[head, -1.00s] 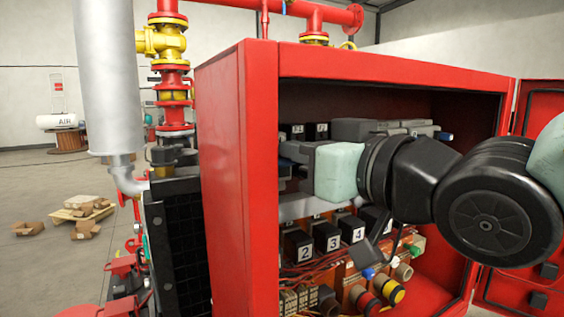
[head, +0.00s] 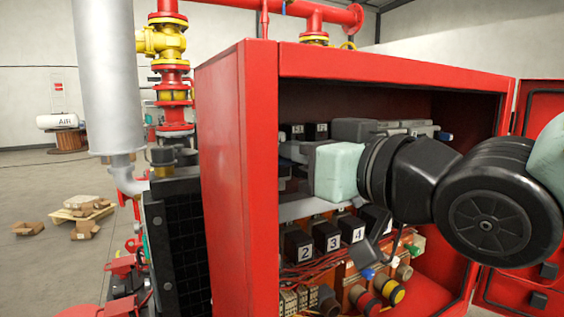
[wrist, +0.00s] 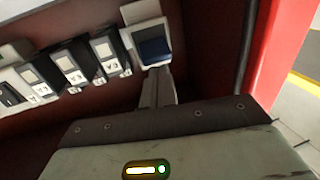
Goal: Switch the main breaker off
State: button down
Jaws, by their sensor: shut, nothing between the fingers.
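In the wrist view, a pale-framed unit with a dark blue face (wrist: 153,45), which looks like the main breaker, sits at the end of a row of small breakers on the cabinet's back wall. My gripper (wrist: 158,80) is shut and empty, its narrow fingers reaching up to just below that blue face. I cannot tell whether they touch it. In the head view, my gripper (head: 288,151) is inside the red cabinet (head: 222,170), near its left side wall. The main breaker is hidden there behind the cabinet side and my gripper.
Several small breakers (wrist: 70,65) stand in a row beside the blue-faced unit. Below my arm in the cabinet are numbered black relays (head: 325,237), red wires and a yellow-ringed part (head: 392,291). The cabinet's red side wall bounds the space on the left. The cabinet door (head: 540,110) stands open at the right.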

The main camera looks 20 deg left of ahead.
jog(key=shift+f+b, duration=0.95)
jog(key=shift+b, duration=0.15)
jog(key=s+b+v, duration=0.1)
jog(key=v, duration=0.6)
jog(key=shift+a+r, duration=0.35)
jog(key=shift+r, duration=0.1)
jog(key=d+f+m+g+h+b, duration=0.1)
jog(key=d+f+h, duration=0.2)
jog(key=f, duration=0.4)
jog(key=w+d+f+m+h+b, duration=0.1)
jog(key=d+f+h, duration=0.15)
jog(key=f, duration=0.45)
jog(key=d+f+m+g+h+b, duration=0.1)
jog(key=d+f+h+b, duration=0.15)
jog(key=f, duration=0.45)
jog(key=s+d+f+m+g+h+b, duration=0.1)
jog(key=s+d+f+g+h+b, duration=0.1)
jog(key=s+d+f+g+h, duration=0.4)
jog(key=s+d+f+h, duration=0.1)
jog(key=s+d+f, duration=0.3)
jog(key=d+f, duration=0.3)
jog(key=shift+s+d+f+g, duration=0.25)
jog(key=shift+s+f+g, duration=0.15)
jog(key=shift+f, duration=0.2)
